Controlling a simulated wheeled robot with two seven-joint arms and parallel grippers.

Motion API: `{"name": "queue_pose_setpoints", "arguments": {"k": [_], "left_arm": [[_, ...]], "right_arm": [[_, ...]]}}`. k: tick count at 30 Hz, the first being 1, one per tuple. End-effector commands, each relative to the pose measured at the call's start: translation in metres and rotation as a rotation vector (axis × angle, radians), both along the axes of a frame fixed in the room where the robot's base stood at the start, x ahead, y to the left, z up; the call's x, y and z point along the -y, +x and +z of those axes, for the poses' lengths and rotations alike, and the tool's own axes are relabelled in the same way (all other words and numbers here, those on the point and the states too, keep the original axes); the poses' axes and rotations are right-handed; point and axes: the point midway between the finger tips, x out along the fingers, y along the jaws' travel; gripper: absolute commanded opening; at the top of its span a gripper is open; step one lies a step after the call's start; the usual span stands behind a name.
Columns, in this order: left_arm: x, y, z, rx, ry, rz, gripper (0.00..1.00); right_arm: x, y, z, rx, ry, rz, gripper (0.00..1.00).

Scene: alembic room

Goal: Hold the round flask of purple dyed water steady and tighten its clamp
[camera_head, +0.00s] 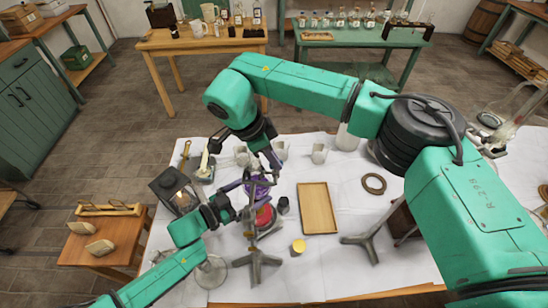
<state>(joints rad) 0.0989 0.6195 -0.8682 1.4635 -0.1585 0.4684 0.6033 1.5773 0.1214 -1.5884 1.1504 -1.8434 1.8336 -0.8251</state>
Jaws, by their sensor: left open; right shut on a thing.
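The round flask of purple dyed water (257,188) is held up by a stand (256,258) on the white-covered table, over a red round thing (265,216). My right gripper (262,169) reaches down from above and is shut at the top of the flask; its fingers partly hide the neck. My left gripper (238,208) is open, to the lower left of the flask and close to the stand's rod. The clamp is small and mostly hidden among the grippers and rod, so I cannot tell whether the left fingers touch it.
White mugs (319,153) stand behind. The cloth is clear around the tray.

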Motion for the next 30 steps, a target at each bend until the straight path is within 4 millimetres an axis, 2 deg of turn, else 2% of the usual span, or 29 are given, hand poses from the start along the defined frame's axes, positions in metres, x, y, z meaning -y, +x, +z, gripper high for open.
{"name": "queue_pose_setpoints", "arguments": {"k": [9, 10, 11, 12, 23, 26, 30], "left_arm": [[0.004, 0.0, 0.005, 0.009, -0.009, -0.007, 1.0], [0.004, 0.0, 0.005, 0.01, -0.01, -0.007, 1.0], [0.004, 0.0, 0.005, 0.01, -0.01, -0.007, 1.0], [0.004, 0.0, 0.005, 0.01, -0.01, -0.007, 1.0], [0.002, 0.001, 0.005, 0.009, -0.009, -0.004, 1.0], [0.002, 0.001, 0.005, 0.009, -0.009, -0.004, 1.0], [0.002, 0.001, 0.005, 0.009, -0.008, -0.003, 1.0]], "right_arm": [[-0.002, 0.001, 0.002, 0.004, 0.007, 0.0, 0.0], [-0.002, 0.001, 0.002, 0.004, 0.007, 0.0, 0.27], [-0.002, 0.001, 0.002, 0.004, 0.007, 0.0, 0.38], [-0.002, 0.0, 0.001, 0.004, 0.006, 0.0, 0.45], [-0.003, 0.0, 0.006, 0.002, 0.004, 0.0, 0.45], [-0.01, -0.001, 0.022, 0.005, 0.003, 0.001, 0.45], [-0.025, -0.004, 0.058, 0.007, 0.005, 0.001, 0.45]]}}
